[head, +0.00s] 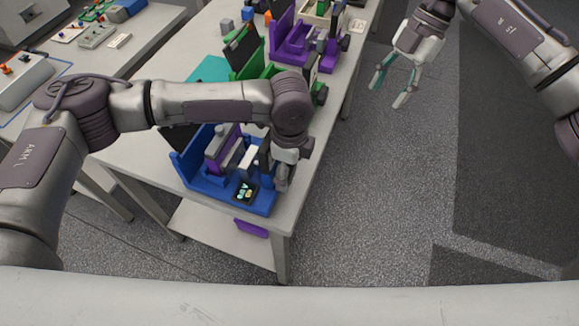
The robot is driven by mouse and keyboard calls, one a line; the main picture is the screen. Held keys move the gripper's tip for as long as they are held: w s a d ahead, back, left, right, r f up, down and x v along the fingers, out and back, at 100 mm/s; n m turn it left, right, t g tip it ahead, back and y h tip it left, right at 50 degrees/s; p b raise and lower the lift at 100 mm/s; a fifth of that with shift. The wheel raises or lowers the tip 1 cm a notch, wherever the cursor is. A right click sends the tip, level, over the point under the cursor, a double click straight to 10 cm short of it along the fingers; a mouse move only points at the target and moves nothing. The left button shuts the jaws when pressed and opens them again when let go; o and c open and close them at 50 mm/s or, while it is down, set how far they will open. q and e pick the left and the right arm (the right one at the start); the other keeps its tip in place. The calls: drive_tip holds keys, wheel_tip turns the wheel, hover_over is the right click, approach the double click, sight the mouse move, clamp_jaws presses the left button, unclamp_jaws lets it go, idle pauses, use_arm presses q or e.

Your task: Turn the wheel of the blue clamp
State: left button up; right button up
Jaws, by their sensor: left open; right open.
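The blue clamp (200,181) stands at the near corner of the white table. It has a purple and grey block in its middle and a small dark display at its front. My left gripper (282,186) points down at the clamp's right end. The gripper and wrist cover that end, so the wheel is hidden and I cannot tell whether the fingers touch it. My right gripper (388,92) is open and empty, over the floor to the right of the table.
A green clamp (248,68) and a purple clamp (290,45) stand further back on the same table (140,165). A purple object (250,228) lies on the lower shelf. Another bench (60,75) with devices is at the left. The floor at the right is clear.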

use_arm(q)
drive_tip(key=shift+f, duration=0.1)
drive_tip(key=c, duration=1.2)
drive_tip(key=shift+o, duration=0.2)
drive_tip(key=g, duration=0.2)
drive_tip(key=g+y, duration=0.1)
drive_tip(key=shift+w+d, duration=0.15)
drive_tip(key=shift+w, duration=0.1)
drive_tip(key=shift+w+g+y, duration=0.2)
drive_tip(key=shift+g+y, duration=0.4)
drive_tip(key=shift+g, duration=1.2)
drive_tip(key=o, duration=1.2)
drive_tip(key=shift+f, duration=0.15)
drive_tip(key=shift+c, duration=0.2)
